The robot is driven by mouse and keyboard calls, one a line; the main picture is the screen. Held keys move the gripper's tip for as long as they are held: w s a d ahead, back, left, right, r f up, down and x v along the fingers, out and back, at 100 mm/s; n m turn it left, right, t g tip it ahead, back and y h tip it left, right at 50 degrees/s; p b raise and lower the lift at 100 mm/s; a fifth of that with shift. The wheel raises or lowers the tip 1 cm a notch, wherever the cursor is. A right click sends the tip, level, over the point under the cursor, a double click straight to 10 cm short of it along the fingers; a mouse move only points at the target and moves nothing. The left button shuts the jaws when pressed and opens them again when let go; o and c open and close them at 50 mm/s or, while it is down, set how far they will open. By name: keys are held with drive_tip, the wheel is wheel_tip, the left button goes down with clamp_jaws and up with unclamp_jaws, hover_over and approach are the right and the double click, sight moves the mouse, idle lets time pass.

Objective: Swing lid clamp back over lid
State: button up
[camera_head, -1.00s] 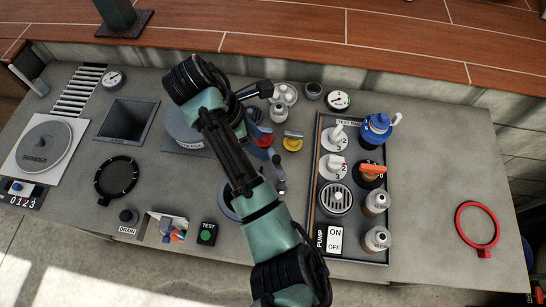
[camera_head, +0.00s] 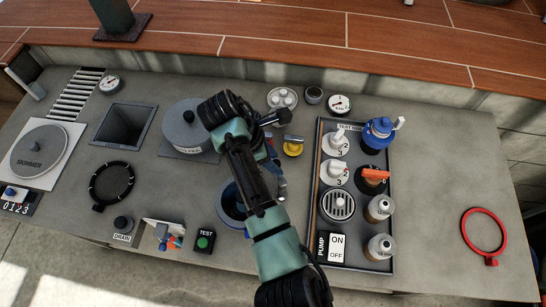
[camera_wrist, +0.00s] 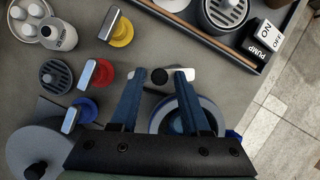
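My gripper (camera_wrist: 158,82) is open in the wrist view, its two blue fingers apart. A black knob (camera_wrist: 160,75) on a pale bar, which looks like the lid clamp, lies between the fingertips with gaps on both sides. The pale bar (camera_wrist: 191,74) also shows past the right fingertip. A round blue-rimmed pot (camera_wrist: 154,124) lies below and right of the knob, partly covered by the right finger. The pot also shows in the head view (camera_head: 227,208), partly behind my arm. I cannot tell how its lid sits.
Yellow (camera_wrist: 121,32), red (camera_wrist: 104,73) and blue (camera_wrist: 86,110) valves stand left of the fingers. A grey lidded drum (camera_head: 183,128) stands left of my arm. A raised tray (camera_head: 318,160) with the pump switch (camera_head: 329,246) is on the right. Bench right of the tray is mostly clear.

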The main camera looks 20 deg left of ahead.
clamp_jaws()
idle(1.2)
